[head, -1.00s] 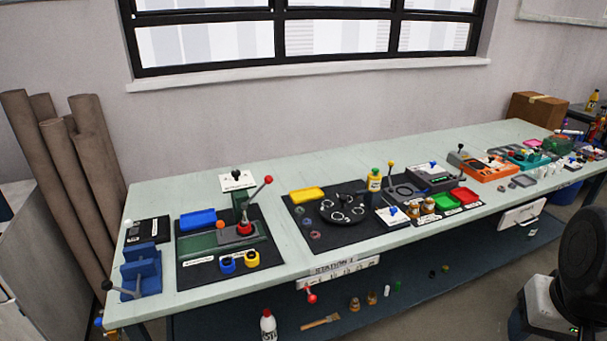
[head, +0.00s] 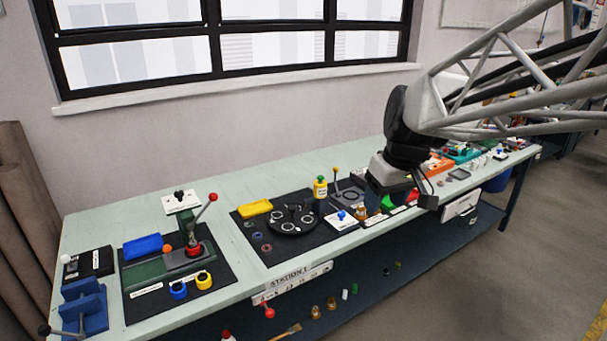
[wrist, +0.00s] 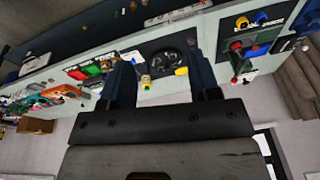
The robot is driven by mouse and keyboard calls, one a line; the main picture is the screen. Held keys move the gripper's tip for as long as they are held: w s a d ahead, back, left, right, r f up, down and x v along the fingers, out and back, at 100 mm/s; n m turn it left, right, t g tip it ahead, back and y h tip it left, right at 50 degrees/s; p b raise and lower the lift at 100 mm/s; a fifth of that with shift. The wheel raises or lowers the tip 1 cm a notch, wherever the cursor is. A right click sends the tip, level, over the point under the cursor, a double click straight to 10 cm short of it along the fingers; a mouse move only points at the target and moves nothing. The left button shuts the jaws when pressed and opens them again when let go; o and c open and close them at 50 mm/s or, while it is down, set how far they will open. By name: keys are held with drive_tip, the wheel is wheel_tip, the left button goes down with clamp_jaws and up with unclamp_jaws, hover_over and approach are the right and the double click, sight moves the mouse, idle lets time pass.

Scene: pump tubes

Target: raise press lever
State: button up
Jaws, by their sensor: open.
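A green press (head: 186,262) stands on the black mat at the left end of the bench. The press also shows, upside down, in the wrist view (wrist: 258,50) at the upper right. My gripper (wrist: 162,78) is open with nothing between its fingers. In the head view it hangs over the right part of the bench, well to the right of the press and apart from it.
A blue tray (head: 143,246) and blue and yellow cups (head: 178,290) sit close around the press. A blue vise-like block (head: 83,306) is at its left.

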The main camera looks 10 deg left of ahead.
drive_tip(key=w+a+n, duration=0.3)
drive_tip(key=w+a, duration=0.5)
drive_tip(key=a, duration=0.2)
drive_tip(key=n+g+y, duration=0.2)
drive_tip(key=n+g, duration=0.1)
drive_tip(key=n, duration=0.6)
approach(213, 196)
drive_tip(key=x, duration=0.2)
drive_tip(key=w+x, duration=0.1)
drive_tip(key=x, duration=0.1)
drive_tip(key=shift+d+f, duration=0.1)
drive_tip(key=shift+f, duration=0.3)
drive_tip(key=shift+a+f, duration=0.15)
drive_tip(key=shift+a, duration=0.2)
drive_tip(key=shift+f, duration=0.1)
drive_tip(key=shift+x, duration=3.8)
drive_tip(key=shift+s+a, duration=0.15)
clamp_jaws()
